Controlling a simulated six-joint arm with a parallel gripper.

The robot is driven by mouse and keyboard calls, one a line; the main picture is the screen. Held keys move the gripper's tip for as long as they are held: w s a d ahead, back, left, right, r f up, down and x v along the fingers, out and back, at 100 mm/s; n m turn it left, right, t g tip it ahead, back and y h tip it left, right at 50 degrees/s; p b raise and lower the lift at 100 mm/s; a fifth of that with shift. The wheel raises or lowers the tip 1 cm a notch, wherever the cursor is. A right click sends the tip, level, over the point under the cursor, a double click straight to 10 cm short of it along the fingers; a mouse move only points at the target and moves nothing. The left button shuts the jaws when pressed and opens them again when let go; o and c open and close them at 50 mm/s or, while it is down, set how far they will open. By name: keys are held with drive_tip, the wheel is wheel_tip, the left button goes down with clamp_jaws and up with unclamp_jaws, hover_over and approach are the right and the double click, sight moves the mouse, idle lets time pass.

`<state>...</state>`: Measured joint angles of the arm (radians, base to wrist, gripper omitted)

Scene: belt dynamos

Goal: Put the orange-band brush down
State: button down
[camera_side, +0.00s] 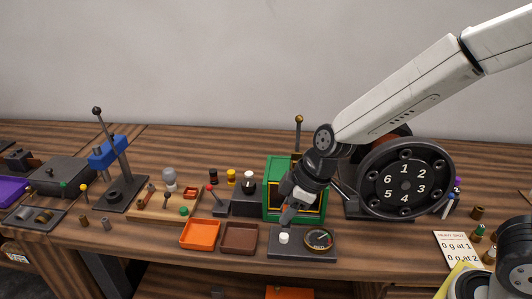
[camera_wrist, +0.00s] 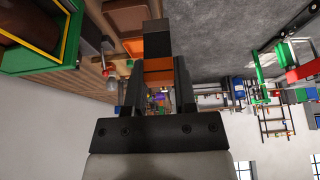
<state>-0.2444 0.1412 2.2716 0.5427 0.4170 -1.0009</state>
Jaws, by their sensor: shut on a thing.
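The orange-band brush (camera_wrist: 157,46) shows in the wrist view as a dark block with an orange band, between the two fingers of my gripper (camera_wrist: 158,78). My gripper is shut on it near the band. In the side view my gripper (camera_side: 290,207) is in front of the green-framed box (camera_side: 272,188), above the dial base. The brush is too small and dark there to tell apart from the fingers. I cannot tell whether it touches anything.
An orange tray (camera_side: 200,247) and a brown tray (camera_side: 239,251) lie left of my gripper. A dark base (camera_side: 283,254) with a white knob and gauge (camera_side: 319,238) is below it. A numbered black wheel (camera_side: 405,185) stands at right. Several small parts crowd the left bench.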

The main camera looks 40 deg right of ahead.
drive_tip(key=shift+w+a+f, duration=0.55)
drive_tip(key=shift+w+f, duration=1)
drive_tip(key=shift+w, duration=0.55)
drive_tip(key=shift+w+a+f, duration=0.6)
drive_tip(key=shift+w+f, duration=0.9)
drive_tip(key=shift+w, duration=0.65)
drive_tip(key=shift+w+a+f, duration=0.55)
drive_tip(key=shift+w+f, duration=1)
drive_tip(key=shift+w, duration=0.55)
drive_tip(key=shift+w+f, duration=0.15)
drive_tip(key=shift+f, duration=0.05)
drive_tip(key=shift+w+f, duration=0.1)
drive_tip(key=shift+f, duration=1.5)
drive_tip(key=shift+f, duration=0.2)
drive_tip(key=shift+c, duration=2.1)
unclamp_jaws()
drive_tip(key=shift+r, duration=0.2)
